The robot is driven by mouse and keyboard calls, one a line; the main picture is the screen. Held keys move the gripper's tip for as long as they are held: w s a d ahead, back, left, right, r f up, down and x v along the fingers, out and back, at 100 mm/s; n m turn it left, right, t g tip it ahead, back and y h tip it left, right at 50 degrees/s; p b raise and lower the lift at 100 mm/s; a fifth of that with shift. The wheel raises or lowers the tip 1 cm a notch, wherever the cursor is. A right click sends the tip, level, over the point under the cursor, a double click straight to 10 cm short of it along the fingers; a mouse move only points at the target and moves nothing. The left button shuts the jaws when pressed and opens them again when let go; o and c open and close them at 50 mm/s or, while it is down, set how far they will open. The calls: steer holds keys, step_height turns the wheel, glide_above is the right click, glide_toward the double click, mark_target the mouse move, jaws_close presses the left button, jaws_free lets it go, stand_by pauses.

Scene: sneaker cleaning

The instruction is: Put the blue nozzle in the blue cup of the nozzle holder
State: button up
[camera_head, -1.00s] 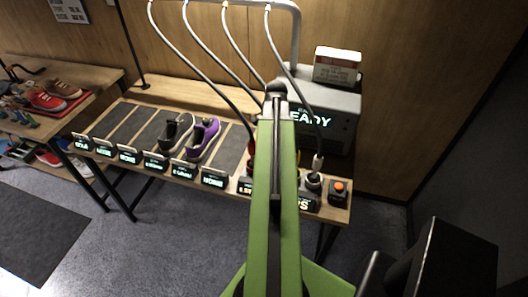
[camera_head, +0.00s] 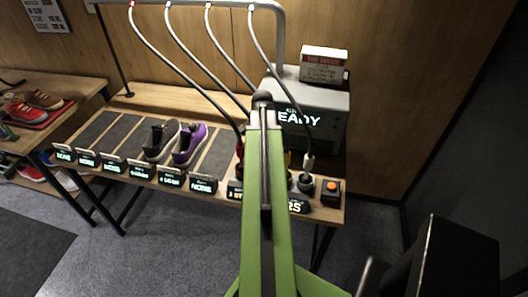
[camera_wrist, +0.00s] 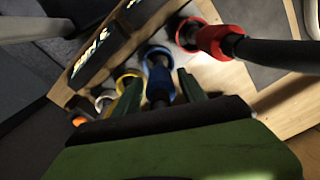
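In the wrist view, the blue nozzle (camera_wrist: 158,76) stands between the two green fingers of my gripper (camera_wrist: 157,91). Thin gaps show on both sides of it, so the gripper looks open around it. The nozzle's far end sits at the blue cup (camera_wrist: 156,51) and appears to be inside its ring; the depth cannot be told. In the head view, my green arm hides the gripper, the blue nozzle and the blue cup.
A red nozzle (camera_wrist: 214,39) sits at the red cup just right of the blue one. A yellow cup (camera_wrist: 122,78) is close on the left. An orange button (camera_head: 332,186) is at the bench's right end. Hoses hang from a rail above.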

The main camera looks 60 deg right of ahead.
stand_by(0.3)
step_height(320, 180, up, 12)
steer(key=p, duration=1.2)
steer(key=shift+r, duration=0.25)
steer(key=shift+f, duration=0.15)
